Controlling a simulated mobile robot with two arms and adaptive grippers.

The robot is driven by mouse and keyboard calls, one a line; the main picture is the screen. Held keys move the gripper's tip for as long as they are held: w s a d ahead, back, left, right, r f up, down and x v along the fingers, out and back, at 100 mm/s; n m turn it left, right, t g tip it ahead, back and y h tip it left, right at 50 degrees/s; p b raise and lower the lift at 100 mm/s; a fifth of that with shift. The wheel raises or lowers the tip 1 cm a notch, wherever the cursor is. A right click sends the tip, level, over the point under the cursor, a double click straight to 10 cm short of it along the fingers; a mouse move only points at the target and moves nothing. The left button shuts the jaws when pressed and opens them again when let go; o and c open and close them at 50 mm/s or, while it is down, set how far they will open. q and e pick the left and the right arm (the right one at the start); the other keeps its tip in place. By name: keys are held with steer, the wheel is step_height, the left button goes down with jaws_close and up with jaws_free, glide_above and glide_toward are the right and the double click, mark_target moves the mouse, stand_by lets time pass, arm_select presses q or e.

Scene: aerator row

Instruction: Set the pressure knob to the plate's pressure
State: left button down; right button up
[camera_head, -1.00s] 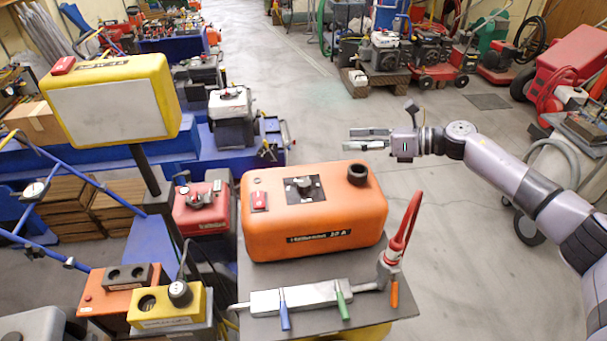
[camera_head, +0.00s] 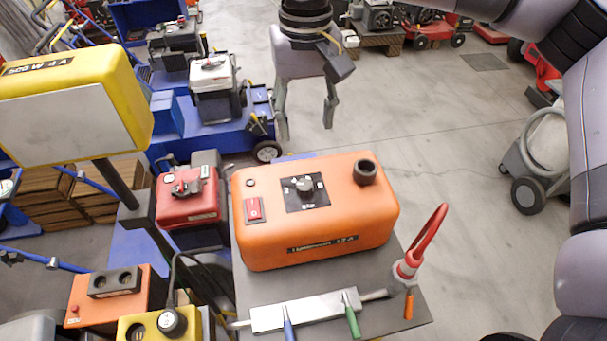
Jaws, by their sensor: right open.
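An orange machine (camera_head: 345,220) stands on a dark board (camera_head: 408,329). On its top is a black square dial plate (camera_head: 319,201) with pale marks, too small to read. My right gripper (camera_head: 306,128) hangs above and behind the machine, fingers pointing down, open and empty, apart from the knob. A label on the machine's front (camera_head: 322,244) is not clearly legible. My left gripper is not in view.
A metal bar (camera_head: 300,313) with blue and green handles lies at the board's front. A red-handled tool (camera_head: 420,250) stands at its right. A yellow box on a post (camera_head: 75,105) stands at left. Floor to the right is partly clear.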

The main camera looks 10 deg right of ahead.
steer(key=p, duration=0.2)
glide_above(305, 186)
step_height(305, 186, down, 5)
step_height(305, 186, down, 11)
steer(key=p, duration=0.2)
steer(key=shift+f+p, duration=0.2)
steer(key=shift+p, duration=0.15)
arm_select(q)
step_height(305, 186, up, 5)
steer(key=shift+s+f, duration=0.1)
arm_select(e)
steer(key=shift+c, duration=0.2)
